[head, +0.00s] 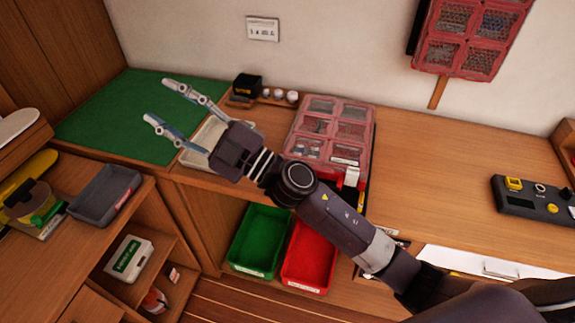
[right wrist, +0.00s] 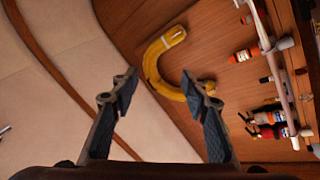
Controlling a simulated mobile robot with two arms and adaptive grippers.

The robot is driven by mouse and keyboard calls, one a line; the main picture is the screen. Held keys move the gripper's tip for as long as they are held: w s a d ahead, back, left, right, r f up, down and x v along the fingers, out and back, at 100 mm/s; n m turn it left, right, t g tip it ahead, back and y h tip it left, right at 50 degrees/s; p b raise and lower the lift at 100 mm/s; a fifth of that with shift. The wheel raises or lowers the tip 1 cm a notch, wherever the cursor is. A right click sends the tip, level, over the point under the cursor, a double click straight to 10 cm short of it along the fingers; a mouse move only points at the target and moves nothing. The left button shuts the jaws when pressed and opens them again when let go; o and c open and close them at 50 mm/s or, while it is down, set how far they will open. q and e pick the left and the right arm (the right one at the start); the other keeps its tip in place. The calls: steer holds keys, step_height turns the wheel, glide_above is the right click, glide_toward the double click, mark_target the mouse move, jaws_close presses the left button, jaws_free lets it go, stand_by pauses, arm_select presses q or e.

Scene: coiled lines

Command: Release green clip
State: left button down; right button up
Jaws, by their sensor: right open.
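A small green piece (head: 46,215), which may be the green clip, sits at the olive-yellow coiled item (head: 24,202) on the left wooden unit; its exact shape is too small to tell. My right gripper (head: 157,100) is open and empty, up and right of it, above the edge of the green mat. In the right wrist view the two fingers (right wrist: 160,88) are spread wide with nothing between them. Beyond them a yellow curved piece (right wrist: 151,66) with a pale band lies on wood. No green clip shows in that view. My left gripper is not in view.
A grey bin (head: 103,192) stands beside the coil. The green mat (head: 110,105) is mostly bare. A red-framed organiser (head: 368,143) stands on the bench. Green (head: 261,238) and red (head: 309,257) bins sit below. Several bottles (right wrist: 270,118) show at right in the wrist view.

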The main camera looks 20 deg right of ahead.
steer(key=s+a+f+n+g, duration=0.4)
steer(key=a+f+n+g, duration=0.3)
steer(key=n+g, duration=0.45)
steer(key=w+d+f+n+g+h, duration=0.1)
steer(key=d+f+g+h, duration=0.15)
steer(key=f+h, duration=0.2)
steer(key=d+f+g+h, duration=0.1)
steer(key=d+f+h, duration=0.2)
steer(key=f, duration=0.2)
steer(key=w+d+m+h, duration=0.1)
steer(key=w+d+h, duration=0.1)
steer(key=d, duration=0.6)
steer(key=w+d+f+m+h, duration=0.1)
steer(key=d+h, duration=0.3)
steer(key=d, duration=0.4)
steer(key=w+d+m+h, duration=0.1)
steer(key=d+h, duration=0.3)
steer(key=d, duration=0.4)
steer(key=shift+w+f, duration=0.35)
steer(key=shift+w, duration=0.55)
steer(key=shift+d+f, duration=0.15)
steer(key=shift+d, duration=0.05)
step_height(320, 180, down, 6)
steer(key=shift+f+p, duration=0.1)
steer(key=shift+p, duration=1.1)
steer(key=shift+a+f, duration=0.1)
steer(key=shift+f, duration=0.5)
